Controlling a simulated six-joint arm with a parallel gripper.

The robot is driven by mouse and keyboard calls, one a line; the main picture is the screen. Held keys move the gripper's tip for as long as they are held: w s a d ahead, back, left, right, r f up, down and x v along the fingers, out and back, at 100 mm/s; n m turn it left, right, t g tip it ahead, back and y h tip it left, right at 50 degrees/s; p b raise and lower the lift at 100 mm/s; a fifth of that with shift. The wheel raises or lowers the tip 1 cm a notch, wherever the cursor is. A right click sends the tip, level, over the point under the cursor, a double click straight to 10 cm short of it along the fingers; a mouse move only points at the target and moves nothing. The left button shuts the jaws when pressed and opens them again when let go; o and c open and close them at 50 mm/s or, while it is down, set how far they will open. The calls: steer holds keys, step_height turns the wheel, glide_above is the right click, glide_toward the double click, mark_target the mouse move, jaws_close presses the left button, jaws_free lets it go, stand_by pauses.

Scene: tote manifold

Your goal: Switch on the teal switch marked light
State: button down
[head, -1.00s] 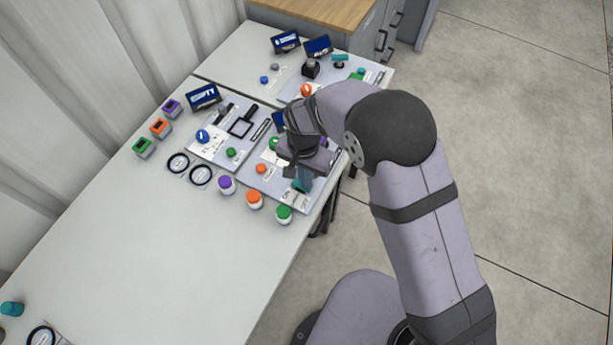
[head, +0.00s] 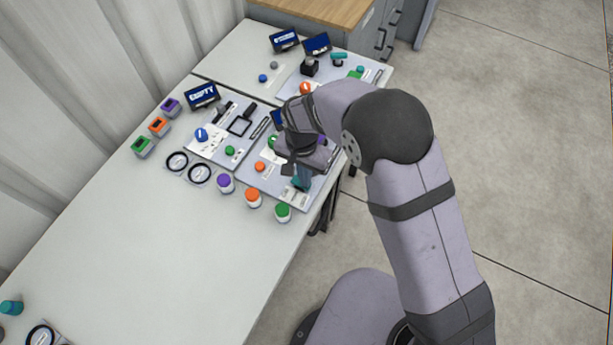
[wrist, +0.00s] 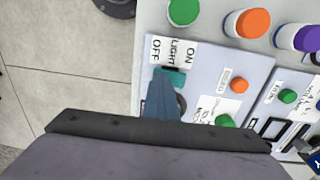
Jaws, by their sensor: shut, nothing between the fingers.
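The teal switch (wrist: 180,82) shows in the wrist view just below a white label (wrist: 175,53) reading ON, LIGHT and OFF. In the head view the switch (head: 299,184) is at the front part of a grey panel (head: 318,203). My gripper (wrist: 165,82) is shut and empty. Its fingers point down at the switch and cover part of it. The fingertips are at or very close to the switch; I cannot tell whether they touch. The switch's exact position is hidden by the fingers. In the head view my gripper (head: 303,172) is over the panel.
Orange (wrist: 238,84) and green (wrist: 224,121) buttons sit beside the switch. Jars with green (head: 283,210), orange (head: 253,195) and purple (head: 225,181) lids stand along the panel's near-left edge. The left-front part of the table (head: 170,250) is mostly clear.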

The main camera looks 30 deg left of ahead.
mark_target(299, 181)
steer(key=shift+a, duration=0.75)
steer(key=shift+d, duration=0.1)
steer(key=shift+r, duration=0.1)
step_height(299, 181, up, 4)
steer(key=p, duration=0.3)
steer(key=shift+r, duration=0.15)
steer(key=shift+a+r+b, duration=0.2)
steer(key=shift+r+b, duration=0.1)
step_height(299, 181, up, 9)
steer(key=b, duration=0.2)
steer(key=shift+b, duration=0.3)
steer(key=shift+a, duration=0.1)
